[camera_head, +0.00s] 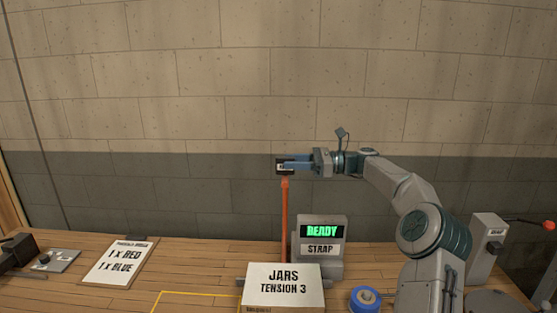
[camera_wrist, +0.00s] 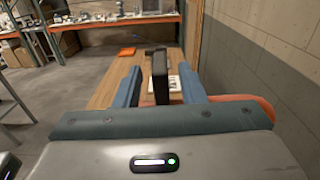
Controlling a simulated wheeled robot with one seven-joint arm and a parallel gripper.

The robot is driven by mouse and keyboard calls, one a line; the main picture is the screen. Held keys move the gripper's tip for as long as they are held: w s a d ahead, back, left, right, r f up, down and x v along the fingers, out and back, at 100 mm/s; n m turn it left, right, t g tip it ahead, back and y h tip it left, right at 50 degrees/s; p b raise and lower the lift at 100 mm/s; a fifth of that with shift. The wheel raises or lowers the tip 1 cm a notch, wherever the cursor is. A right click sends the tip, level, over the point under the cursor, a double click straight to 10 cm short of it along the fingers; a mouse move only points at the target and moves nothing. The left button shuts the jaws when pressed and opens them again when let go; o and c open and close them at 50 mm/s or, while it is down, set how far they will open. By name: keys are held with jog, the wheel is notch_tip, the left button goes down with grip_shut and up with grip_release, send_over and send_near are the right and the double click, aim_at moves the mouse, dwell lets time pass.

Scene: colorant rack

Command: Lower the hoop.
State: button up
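The hoop (camera_head: 285,222) is orange and stands upright beside the strap machine. It looks like a thin vertical bar in the head view and shows partly behind the fingers in the wrist view (camera_wrist: 254,101). A black block, apparently its handle (camera_wrist: 160,76), is at its top. My gripper (camera_head: 288,164) is level at that height, its blue fingers on either side of the block. In the wrist view my gripper (camera_wrist: 160,80) is open, with a visible gap between the block and each finger. The strap machine (camera_head: 320,240) has a green READY display.
A JARS TENSION 3 sign (camera_head: 283,286) stands in front of the machine. A blue roll (camera_head: 364,299) lies to its right. A grey box with a red-knobbed lever (camera_head: 488,248) stands at the right. A clipboard (camera_head: 119,262) lies at the left. The wall (camera_head: 200,100) is behind the bench.

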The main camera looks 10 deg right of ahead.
aim_at(279, 162)
jog(key=shift+w+a+p, duration=0.15)
jog(key=shift+w+a, duration=0.05)
jog(key=shift+a, duration=0.9)
jog(key=shift+w+a+p, duration=0.15)
jog(key=shift+w+a, duration=0.05)
jog(key=shift+a, duration=0.85)
grip_shut()
jog(key=shift+s+f, duration=0.1)
